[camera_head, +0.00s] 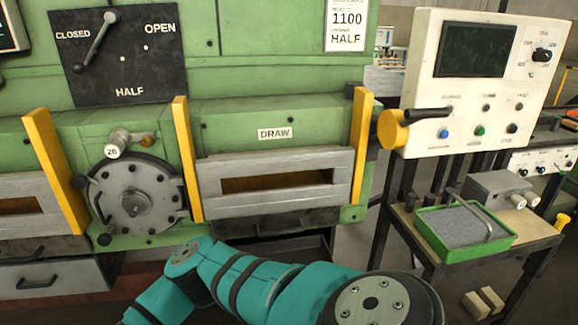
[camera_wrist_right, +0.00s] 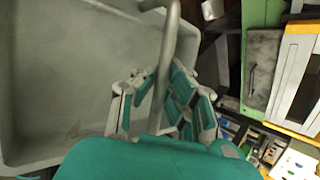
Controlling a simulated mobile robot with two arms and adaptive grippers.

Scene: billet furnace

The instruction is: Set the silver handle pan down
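In the right wrist view, a pale grey pan (camera_wrist_right: 85,75) fills the left side, and its inside looks empty. Its silver bar handle (camera_wrist_right: 166,60) runs down between the fingers of my right gripper (camera_wrist_right: 158,95). The fingers look closed around the handle, with one on each side; the lower part of the grip is hidden by the wrist. What lies under the pan does not show. In the head view my teal arm crosses the bottom, and neither the held pan nor any gripper shows.
A green tray (camera_head: 428,252) with grey contents and a silver handle stands on the bench (camera_head: 400,212) at right. The green furnace (camera_head: 235,115) has a slotted drawer front (camera_head: 290,208) and yellow posts (camera_head: 188,160). A white control panel (camera_head: 470,130) stands above the bench.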

